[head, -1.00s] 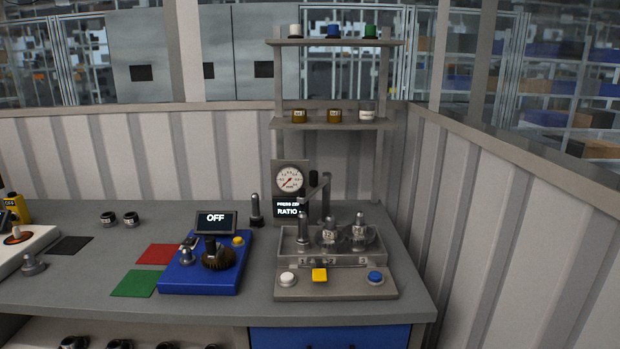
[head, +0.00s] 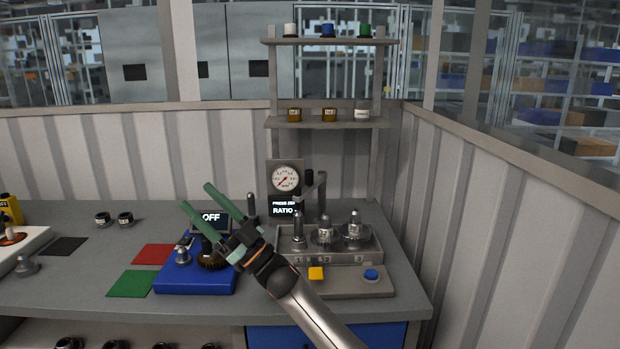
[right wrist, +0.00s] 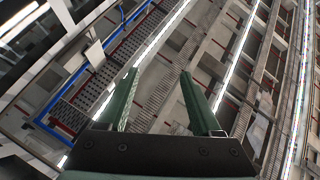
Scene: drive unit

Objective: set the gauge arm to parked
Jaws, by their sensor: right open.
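The gauge (head: 286,178) is a round white dial with a red needle on a grey plate at the back of the bench. Just right of it, a dark post carries a bent grey arm (head: 321,188), which looks like the gauge arm; its exact setting is hard to tell. A display (head: 284,207) below the dial reads "PRESS" something and "RATIO". My right gripper (head: 196,197) is open and empty, with green fingers pointing up and left, left of the gauge and in front of the OFF display. The right wrist view shows the open fingers (right wrist: 160,78) against the ceiling. My left gripper is not in view.
A blue unit (head: 190,280) with an OFF screen (head: 211,219) is partly behind my right gripper. A shelf (head: 325,122) stands behind.

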